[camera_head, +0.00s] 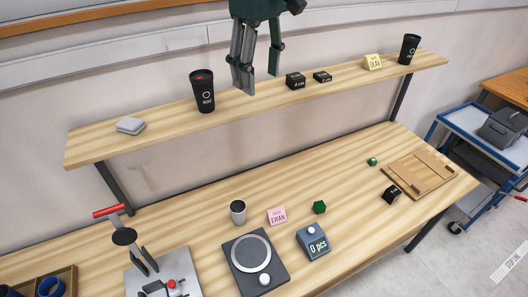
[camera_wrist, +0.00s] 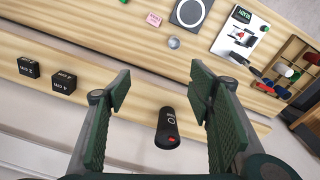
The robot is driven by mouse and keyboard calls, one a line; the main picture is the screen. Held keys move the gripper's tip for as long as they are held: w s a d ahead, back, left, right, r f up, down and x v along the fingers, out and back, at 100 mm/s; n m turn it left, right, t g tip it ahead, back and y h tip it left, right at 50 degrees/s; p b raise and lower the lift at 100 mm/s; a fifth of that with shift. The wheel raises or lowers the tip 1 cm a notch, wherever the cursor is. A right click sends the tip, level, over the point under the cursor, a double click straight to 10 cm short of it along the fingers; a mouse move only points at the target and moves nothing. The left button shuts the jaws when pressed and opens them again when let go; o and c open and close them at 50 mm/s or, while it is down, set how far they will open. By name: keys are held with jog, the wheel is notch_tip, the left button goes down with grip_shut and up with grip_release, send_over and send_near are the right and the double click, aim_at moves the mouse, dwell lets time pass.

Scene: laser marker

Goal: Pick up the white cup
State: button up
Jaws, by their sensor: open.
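The white cup (camera_head: 238,217) stands upright on the lower table, with a dark round top. In the wrist view it is a small greyish round shape (camera_wrist: 174,43) near the top middle, beyond the fingertips. My gripper (camera_head: 258,84) is open and empty, high up by the upper shelf at the top of the head view. Its two green-padded fingers (camera_wrist: 160,90) are spread wide in the wrist view. The gripper is well above and apart from the white cup.
A black cup (camera_head: 202,92) stands on the upper shelf (camera_head: 160,126); in the wrist view it (camera_wrist: 168,125) appears between my fingers. Black cubes (camera_head: 295,81) are on the shelf too. A pink note (camera_head: 277,216) and a round-plated device (camera_head: 252,254) are near the white cup.

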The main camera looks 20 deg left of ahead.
jog(key=n+b, duration=0.2)
jog(key=b, duration=0.1)
send_over(238, 209)
jog(key=s+d, duration=0.1)
jog(key=s, duration=0.1)
notch_tip(238, 209, down, 2)
jog(key=shift+g+h, duration=0.3)
jog(key=shift+g, duration=0.1)
notch_tip(238, 209, down, 52)
jog(key=shift+s+d+r+p, duration=0.1)
jog(key=shift+d+r+p, duration=0.1)
jog(key=shift+p, duration=0.1)
jog(key=shift+f, duration=0.1)
jog(key=shift+f, duration=1.3)
jog(key=shift+f, duration=0.1)
jog(key=shift+f+b, duration=0.65)
jog(key=shift+f, duration=1.85)
jog(key=c, duration=0.8)
